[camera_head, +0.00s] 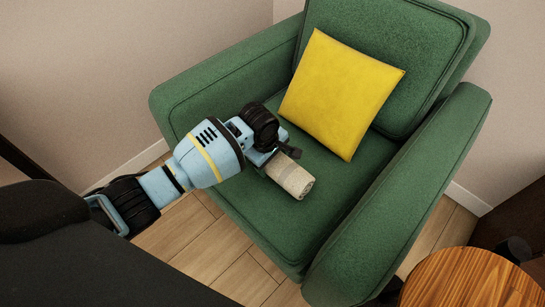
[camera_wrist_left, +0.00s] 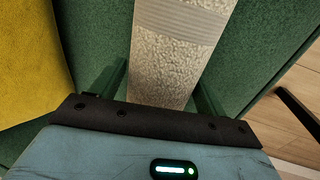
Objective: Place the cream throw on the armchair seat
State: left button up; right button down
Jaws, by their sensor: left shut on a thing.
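The cream throw (camera_head: 291,178) is a rolled, light beige bundle over the seat of the green armchair (camera_head: 332,190). My left gripper (camera_head: 277,158) is shut on one end of the throw. In the left wrist view the throw (camera_wrist_left: 175,60) lies between the two fingers and extends away from the gripper, with a grey striped band near its far part. I cannot tell whether the throw touches the seat or hangs just above it. The gripper hides the throw's near end. My right gripper is not in view.
A yellow cushion (camera_head: 343,93) leans on the backrest and also shows in the left wrist view (camera_wrist_left: 30,65). The armrests (camera_head: 400,195) flank the seat. A round wooden table (camera_head: 462,281) stands at the lower right. The seat front is bare.

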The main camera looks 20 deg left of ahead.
pick_arm(q)
jog(key=o, duration=1.1)
jog(key=shift+r, duration=0.3)
jog(key=p+v, duration=0.5)
jog(key=v, duration=0.6)
jog(key=shift+r, duration=0.2)
jog(key=shift+s+r, duration=0.15)
jog(key=shift+r, duration=0.15)
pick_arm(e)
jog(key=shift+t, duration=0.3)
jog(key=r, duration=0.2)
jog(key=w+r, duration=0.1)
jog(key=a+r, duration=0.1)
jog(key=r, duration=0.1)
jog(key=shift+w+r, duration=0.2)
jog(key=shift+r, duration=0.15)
pick_arm(q)
jog(key=shift+a+p, duration=0.1)
jog(key=shift+p, duration=0.2)
